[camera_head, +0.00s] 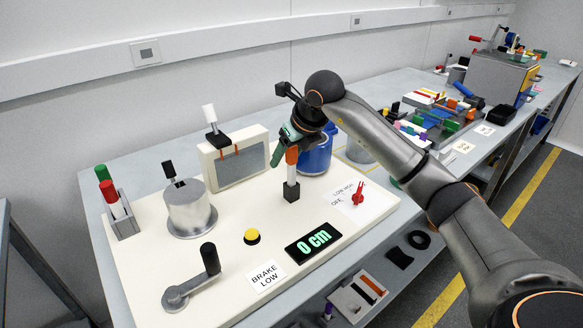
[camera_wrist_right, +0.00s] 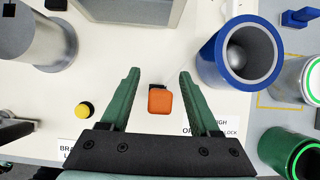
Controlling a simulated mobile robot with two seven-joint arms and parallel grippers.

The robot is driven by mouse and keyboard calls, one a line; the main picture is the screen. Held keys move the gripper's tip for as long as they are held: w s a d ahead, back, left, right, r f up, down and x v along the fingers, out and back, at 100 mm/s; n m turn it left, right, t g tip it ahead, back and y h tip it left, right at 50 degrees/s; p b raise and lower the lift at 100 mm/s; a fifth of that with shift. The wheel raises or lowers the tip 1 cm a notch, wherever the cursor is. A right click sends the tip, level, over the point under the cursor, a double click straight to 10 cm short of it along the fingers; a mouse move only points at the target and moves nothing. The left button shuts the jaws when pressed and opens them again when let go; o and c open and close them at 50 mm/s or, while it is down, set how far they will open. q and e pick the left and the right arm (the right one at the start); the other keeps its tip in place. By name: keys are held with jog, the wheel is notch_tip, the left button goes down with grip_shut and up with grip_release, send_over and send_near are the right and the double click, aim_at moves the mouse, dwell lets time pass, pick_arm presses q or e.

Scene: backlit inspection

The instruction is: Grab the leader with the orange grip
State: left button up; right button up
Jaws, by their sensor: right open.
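The leader is an upright white stem with an orange grip (camera_head: 291,156) on a black block (camera_head: 291,192), standing on the cream panel (camera_head: 140,275). In the right wrist view the orange grip (camera_wrist_right: 160,100) shows from above, between the two green fingers. My right gripper (camera_head: 282,148) is at the top of the grip in the head view. It also shows in the right wrist view (camera_wrist_right: 160,74), with its fingers wide apart and a gap on each side of the grip. My left gripper is not in view.
A blue cup (camera_head: 315,158) stands close behind the leader. A framed screen (camera_head: 238,172), a metal drum (camera_head: 188,208), a crank (camera_head: 190,287), a yellow button (camera_head: 252,237), a "0 cm" display (camera_head: 313,243) and a red switch (camera_head: 358,192) are around it. The panel right around the leader is bare.

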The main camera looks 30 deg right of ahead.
grip_shut()
dwell(0.4)
jog(key=shift+r, duration=0.1)
